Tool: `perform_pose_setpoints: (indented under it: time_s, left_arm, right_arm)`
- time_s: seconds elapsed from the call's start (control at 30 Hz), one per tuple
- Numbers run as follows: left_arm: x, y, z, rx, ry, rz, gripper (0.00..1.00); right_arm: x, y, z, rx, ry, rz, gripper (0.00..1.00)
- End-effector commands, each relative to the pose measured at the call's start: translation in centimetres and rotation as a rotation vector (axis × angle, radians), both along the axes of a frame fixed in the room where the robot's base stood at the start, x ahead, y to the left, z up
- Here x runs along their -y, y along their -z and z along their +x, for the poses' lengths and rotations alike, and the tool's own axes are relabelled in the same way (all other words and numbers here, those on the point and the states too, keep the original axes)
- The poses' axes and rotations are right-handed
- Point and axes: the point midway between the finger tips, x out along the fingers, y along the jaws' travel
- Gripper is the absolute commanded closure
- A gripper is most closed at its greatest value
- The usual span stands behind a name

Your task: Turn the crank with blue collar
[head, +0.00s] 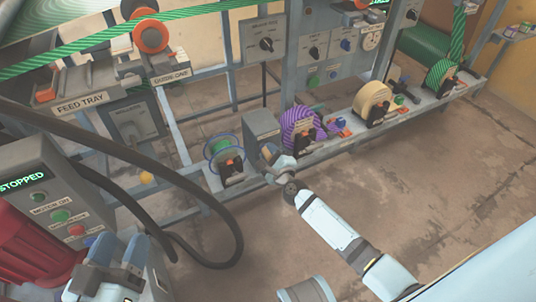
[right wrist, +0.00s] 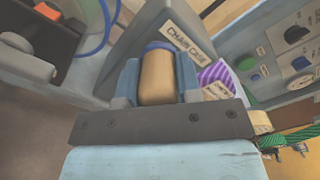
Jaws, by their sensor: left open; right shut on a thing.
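The crank's tan handle (right wrist: 156,78) with a blue collar (right wrist: 160,46) at its far end sits between the two fingers of my right gripper (right wrist: 157,82) in the right wrist view. The fingers are shut on the handle, beside a grey housing labelled chain case (right wrist: 140,40). In the head view my right gripper (head: 275,168) is at the front of that grey housing (head: 262,130) and covers most of the crank. My left gripper (head: 120,258) is open and empty at the lower left, near the motor control box.
The control box (head: 40,170) has a display reading STOPPED. A black hose (head: 222,195) loops across the lower left. Spools, one with purple stripes (head: 298,132), line the bench right of the housing. The floor (head: 420,190) at right is clear.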

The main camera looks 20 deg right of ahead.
Motion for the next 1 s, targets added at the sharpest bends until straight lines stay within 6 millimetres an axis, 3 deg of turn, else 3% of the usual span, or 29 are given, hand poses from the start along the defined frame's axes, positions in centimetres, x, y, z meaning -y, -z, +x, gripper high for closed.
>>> perform_pose_setpoints:
  time_s: [0.4, 0.43, 0.53, 0.87, 1.0]
  left_arm:
    - [0.0, 0.0, 0.0, 0.0, 0.0, -0.002, 0.43]
    - [0.0, -0.1, 0.0, 0.001, 0.0, -0.003, 0.43]
    - [0.0, -0.1, 0.0, 0.002, -0.001, -0.005, 0.43]
    - [0.1, -0.2, 0.0, 0.003, -0.002, -0.009, 0.43]
    - [0.0, -0.8, 0.1, 0.012, -0.005, -0.012, 0.43]
  right_arm:
    - [0.1, -0.2, 0.1, 0.003, 0.001, 0.008, 1.0]
    - [0.1, -0.2, 0.1, 0.003, 0.001, 0.008, 0.65]
    - [0.1, -0.2, 0.1, 0.002, 0.0, 0.007, 0.42]
    - [0.1, -0.1, -0.1, 0.0, 0.0, 0.007, 0.42]
    - [0.1, -0.1, -1.6, -0.001, 0.001, 0.006, 0.42]
